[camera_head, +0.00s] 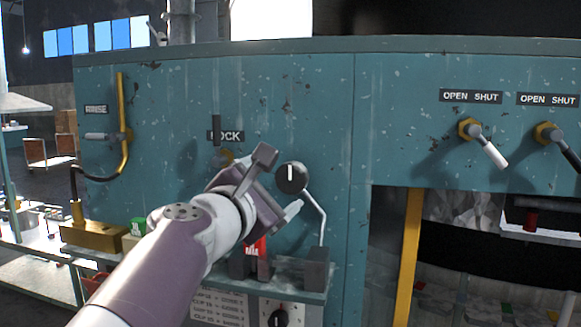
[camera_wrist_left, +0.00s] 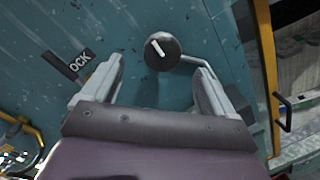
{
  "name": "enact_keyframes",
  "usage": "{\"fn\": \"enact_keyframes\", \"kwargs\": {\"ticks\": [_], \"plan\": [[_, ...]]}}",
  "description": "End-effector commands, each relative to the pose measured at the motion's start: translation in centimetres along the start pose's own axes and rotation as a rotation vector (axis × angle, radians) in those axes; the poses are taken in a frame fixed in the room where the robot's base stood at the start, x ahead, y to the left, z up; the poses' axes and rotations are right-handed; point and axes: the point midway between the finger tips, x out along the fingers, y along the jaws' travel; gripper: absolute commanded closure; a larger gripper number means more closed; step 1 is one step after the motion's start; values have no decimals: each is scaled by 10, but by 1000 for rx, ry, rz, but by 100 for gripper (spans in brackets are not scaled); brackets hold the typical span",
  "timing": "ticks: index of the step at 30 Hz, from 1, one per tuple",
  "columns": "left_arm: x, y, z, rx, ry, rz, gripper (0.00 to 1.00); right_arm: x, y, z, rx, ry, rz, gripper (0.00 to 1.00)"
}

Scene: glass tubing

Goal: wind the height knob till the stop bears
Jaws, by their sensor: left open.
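A round black knob (camera_head: 291,177) with a white pointer line stands on the teal panel; its label is not visible, so I cannot confirm that it is the height knob. It also shows in the left wrist view (camera_wrist_left: 162,52). My left gripper (camera_head: 278,184) is open just in front of the panel. In the left wrist view its fingers (camera_wrist_left: 160,72) stand on either side below the knob, apart from it. A thin bent metal rod (camera_head: 316,213) runs from beside the knob down toward a dark block (camera_head: 318,268). I cannot pick out the stop. My right gripper is not in view.
A LOCK label (camera_head: 225,136) with a partly hidden fitting is left of the knob. Two OPEN/SHUT valve handles (camera_head: 486,147) (camera_head: 559,141) are at the right. A ledge (camera_head: 290,287) with a red item lies below, above another dial (camera_head: 278,317).

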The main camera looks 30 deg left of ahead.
Motion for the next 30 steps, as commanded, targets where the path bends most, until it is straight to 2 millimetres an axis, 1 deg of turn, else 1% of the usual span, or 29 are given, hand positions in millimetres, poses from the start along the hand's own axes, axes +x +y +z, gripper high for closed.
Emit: {"fn": "enact_keyframes", "kwargs": {"ticks": [1, 3, 6, 9, 13, 20, 21, 23, 24, 26, 30], "plan": [[14, 1, 2, -2, 0, -5, 12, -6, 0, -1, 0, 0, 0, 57], [31, 0, 0, -1, 2, -4, 12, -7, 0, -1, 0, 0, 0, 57], [50, -1, -1, -1, 3, -3, 12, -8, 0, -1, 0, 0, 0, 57], [62, 0, -1, 0, 2, -2, 12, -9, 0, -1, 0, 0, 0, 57], [70, 0, -1, 0, 2, 0, 12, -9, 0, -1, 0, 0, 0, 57], [71, 0, -1, 1, 2, 0, 12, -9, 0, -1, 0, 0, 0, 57], [71, 0, -1, 1, 2, 0, 16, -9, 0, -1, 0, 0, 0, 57], [71, 0, -1, 1, 2, 0, 35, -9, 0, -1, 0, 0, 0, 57], [71, 0, -2, 1, 2, 0, 48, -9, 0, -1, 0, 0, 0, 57], [71, 0, -2, 1, 2, 0, 67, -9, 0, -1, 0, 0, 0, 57], [71, 0, -1, 2, 2, 0, 67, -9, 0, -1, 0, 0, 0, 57]]}}
